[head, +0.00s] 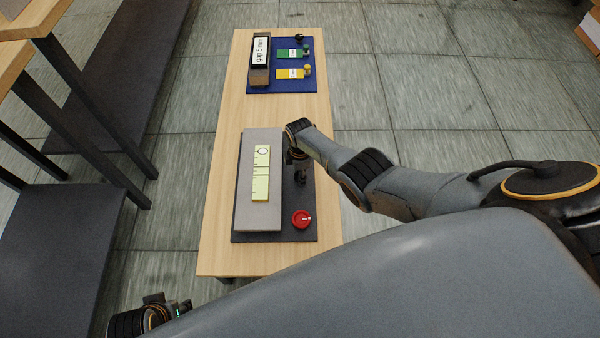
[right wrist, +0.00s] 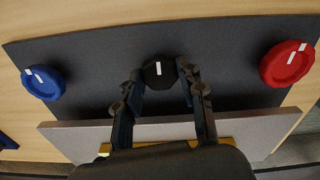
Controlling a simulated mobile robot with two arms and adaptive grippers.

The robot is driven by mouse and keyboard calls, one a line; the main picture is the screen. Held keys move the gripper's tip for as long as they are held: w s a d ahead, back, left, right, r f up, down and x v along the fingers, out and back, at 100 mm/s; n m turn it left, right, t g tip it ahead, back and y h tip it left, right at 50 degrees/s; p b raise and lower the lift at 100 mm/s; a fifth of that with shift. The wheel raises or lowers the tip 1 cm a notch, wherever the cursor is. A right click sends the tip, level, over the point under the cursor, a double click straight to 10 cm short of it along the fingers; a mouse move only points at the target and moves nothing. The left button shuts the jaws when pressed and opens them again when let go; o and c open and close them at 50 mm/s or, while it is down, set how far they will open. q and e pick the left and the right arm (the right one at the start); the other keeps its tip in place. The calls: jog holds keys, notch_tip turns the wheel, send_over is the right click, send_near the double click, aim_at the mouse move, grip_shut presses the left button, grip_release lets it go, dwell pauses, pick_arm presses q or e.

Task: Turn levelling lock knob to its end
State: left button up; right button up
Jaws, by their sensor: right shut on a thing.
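A black knob (right wrist: 158,73) with a white line sits on the dark base plate (right wrist: 100,70) between a blue knob (right wrist: 43,83) and a red knob (right wrist: 287,64). Its line runs straight up in the right wrist view. My right gripper (right wrist: 160,76) is shut on the black knob, a finger at each side. In the head view my right gripper (head: 300,172) hides the black knob, and the blue knob is not seen. The red knob (head: 301,219) shows there. My left gripper (head: 165,312) is at the lower left, partly cut off; its jaws are unclear.
A grey block (head: 245,212) with a yellow-green scale strip (head: 261,185) lies beside the knobs. A blue mat (head: 285,85) at the table's far end carries a "gap 5 mm" display (head: 261,50) and green and yellow tags. Bare wooden table (head: 275,112) lies between.

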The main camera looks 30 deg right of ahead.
jog(key=o, duration=1.2)
jog(key=shift+r, duration=6)
